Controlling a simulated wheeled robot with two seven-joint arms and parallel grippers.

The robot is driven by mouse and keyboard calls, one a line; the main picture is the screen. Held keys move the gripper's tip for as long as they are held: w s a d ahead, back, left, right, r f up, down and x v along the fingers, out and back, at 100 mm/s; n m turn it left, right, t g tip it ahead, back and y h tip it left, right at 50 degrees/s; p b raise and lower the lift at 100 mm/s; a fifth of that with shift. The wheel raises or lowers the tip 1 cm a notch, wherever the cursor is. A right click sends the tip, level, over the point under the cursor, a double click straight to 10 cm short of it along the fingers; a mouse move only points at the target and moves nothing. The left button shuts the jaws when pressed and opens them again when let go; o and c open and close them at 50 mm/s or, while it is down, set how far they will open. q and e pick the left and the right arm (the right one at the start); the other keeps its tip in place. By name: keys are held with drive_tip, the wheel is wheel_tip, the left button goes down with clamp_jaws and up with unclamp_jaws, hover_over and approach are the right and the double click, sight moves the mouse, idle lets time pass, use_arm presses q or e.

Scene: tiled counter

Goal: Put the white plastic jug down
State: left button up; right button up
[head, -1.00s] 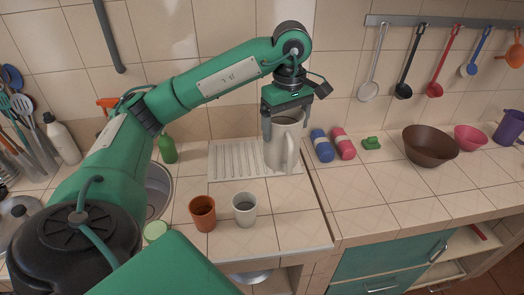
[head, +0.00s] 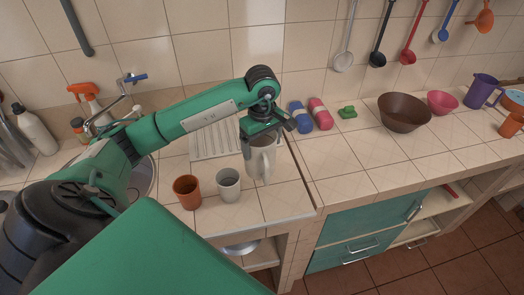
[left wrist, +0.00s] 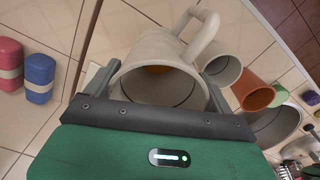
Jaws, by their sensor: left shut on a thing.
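The white plastic jug (head: 264,163) is upright over the counter, in front of the ribbed drainboard and right of two cups. My left gripper (head: 264,143) is shut on it from above, with one finger on each side of its upper part. In the left wrist view the jug's open mouth (left wrist: 158,82) lies between the fingers, and its handle (left wrist: 207,28) points away from the gripper. Its base is close to the tiles; I cannot tell whether it touches them. My right gripper is not in view.
An orange cup (head: 187,192) and a pale cup (head: 228,185) stand left of the jug. Blue (head: 300,118) and pink (head: 320,114) bundles lie behind it to the right. A brown bowl (head: 404,113) is farther right. The tiles between the jug and bowl are clear.

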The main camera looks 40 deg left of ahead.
use_arm(q)
drive_tip(key=shift+f+p, duration=0.65)
drive_tip(key=shift+f, duration=1.6)
drive_tip(key=shift+f+b, duration=0.2)
drive_tip(key=shift+b, duration=0.1)
drive_tip(key=o, duration=1.2)
drive_tip(key=shift+r, duration=0.1)
drive_tip(key=shift+o, duration=0.2)
